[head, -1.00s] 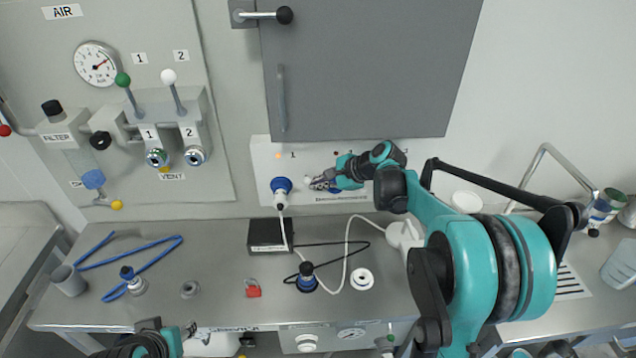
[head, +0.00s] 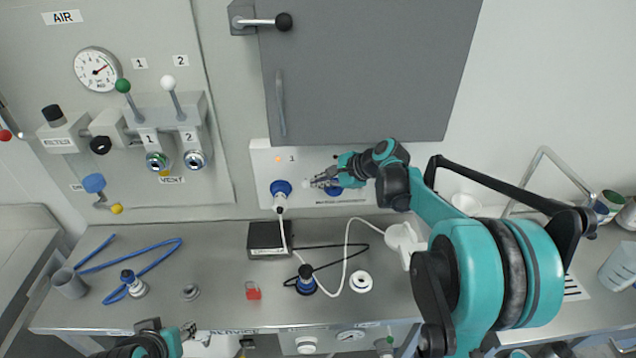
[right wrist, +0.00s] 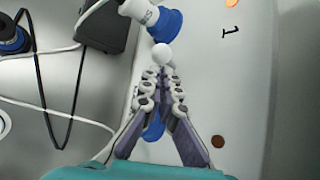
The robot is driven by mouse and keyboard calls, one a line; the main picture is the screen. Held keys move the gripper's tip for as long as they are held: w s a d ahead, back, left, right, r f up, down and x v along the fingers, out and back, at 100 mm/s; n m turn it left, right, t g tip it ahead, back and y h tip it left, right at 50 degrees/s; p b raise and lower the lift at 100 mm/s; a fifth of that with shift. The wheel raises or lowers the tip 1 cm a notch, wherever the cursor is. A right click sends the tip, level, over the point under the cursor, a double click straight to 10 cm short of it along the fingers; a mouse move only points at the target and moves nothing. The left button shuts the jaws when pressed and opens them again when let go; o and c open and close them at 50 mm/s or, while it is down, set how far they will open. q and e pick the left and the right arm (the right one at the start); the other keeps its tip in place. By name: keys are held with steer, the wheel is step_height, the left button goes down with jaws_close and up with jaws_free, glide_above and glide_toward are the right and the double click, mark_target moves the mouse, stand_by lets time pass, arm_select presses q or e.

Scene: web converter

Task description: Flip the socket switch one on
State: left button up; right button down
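The white socket panel (head: 262,172) is on the wall below the grey cabinet. Label 1 (head: 292,158) and an orange lamp (head: 278,159) are at its upper left. A white plug (head: 280,201) sits in the left blue socket (head: 281,187). A white ball knob (right wrist: 162,54) is just beyond my right fingertips; it also shows in the head view (head: 307,183). My right gripper (right wrist: 162,76) has its fingers together, tips close to the knob; I cannot tell if they touch. It partly hides another blue socket (head: 333,190). My left gripper (head: 188,329) is low at left, its opening unclear.
The steel bench (head: 215,265) below holds a black box (head: 268,238), a red padlock (head: 252,290), a blue hose (head: 150,252) and loose cables. The grey cabinet (head: 365,70) overhangs the panel. A dark lamp (right wrist: 217,141) is on the panel.

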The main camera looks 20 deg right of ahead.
steer(key=v, duration=1.1)
steer(key=shift+s+d, duration=0.1)
